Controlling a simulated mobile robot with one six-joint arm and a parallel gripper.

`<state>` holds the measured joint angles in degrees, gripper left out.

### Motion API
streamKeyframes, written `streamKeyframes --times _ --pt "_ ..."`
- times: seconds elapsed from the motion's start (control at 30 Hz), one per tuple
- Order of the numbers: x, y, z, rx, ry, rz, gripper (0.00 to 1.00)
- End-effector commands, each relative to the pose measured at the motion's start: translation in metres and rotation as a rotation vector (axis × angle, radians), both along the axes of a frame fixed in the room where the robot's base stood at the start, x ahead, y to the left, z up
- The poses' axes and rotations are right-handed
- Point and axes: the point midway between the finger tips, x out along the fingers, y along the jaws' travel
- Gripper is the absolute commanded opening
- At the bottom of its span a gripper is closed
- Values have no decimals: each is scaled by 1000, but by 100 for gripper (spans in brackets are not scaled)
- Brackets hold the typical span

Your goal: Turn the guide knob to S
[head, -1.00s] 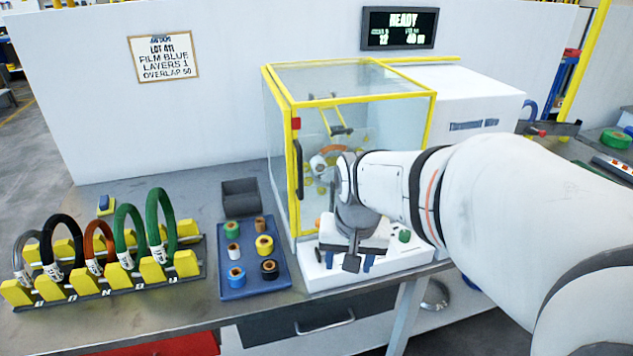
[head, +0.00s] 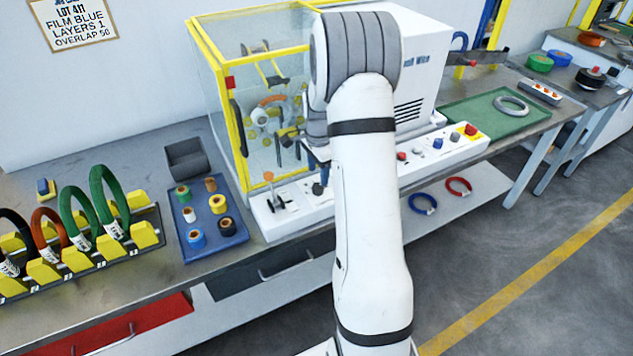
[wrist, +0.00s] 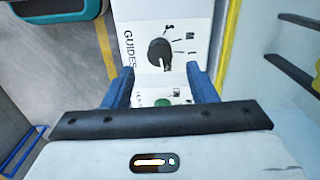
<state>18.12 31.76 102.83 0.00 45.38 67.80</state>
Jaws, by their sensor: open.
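The guide knob (wrist: 159,52) is a dark round knob on a white panel marked GUIDES, with S, M and L beside it in the wrist view. A small light mark shows on its lower side, away from the S; I cannot tell the exact setting. My gripper (wrist: 161,80) is open, its two blue fingers apart on either side just below the knob in the picture, with nothing between them gripped. In the head view my arm covers most of the gripper. A dark knob (head: 318,188) shows on the panel's left part there.
The yellow-framed clear guard (head: 232,110) stands behind the white control panel (head: 262,218). A lever (head: 277,197) rises left of the dark knob. A blue tray of rolls (head: 212,245) and a rack of coils (head: 90,262) stand at left. A green mat (head: 478,118) lies at right.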

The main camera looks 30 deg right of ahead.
Motion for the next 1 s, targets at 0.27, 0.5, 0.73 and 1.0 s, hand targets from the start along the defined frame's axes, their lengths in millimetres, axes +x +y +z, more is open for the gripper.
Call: streamKeyframes --times 0.27,0.5,0.73,1.0 --pt "-1 1 -43 2 4 3 52" --pt "0 1 -54 0 1 4 52" --pt "0 2 -54 0 0 5 48" --pt "0 2 -54 0 0 5 26"
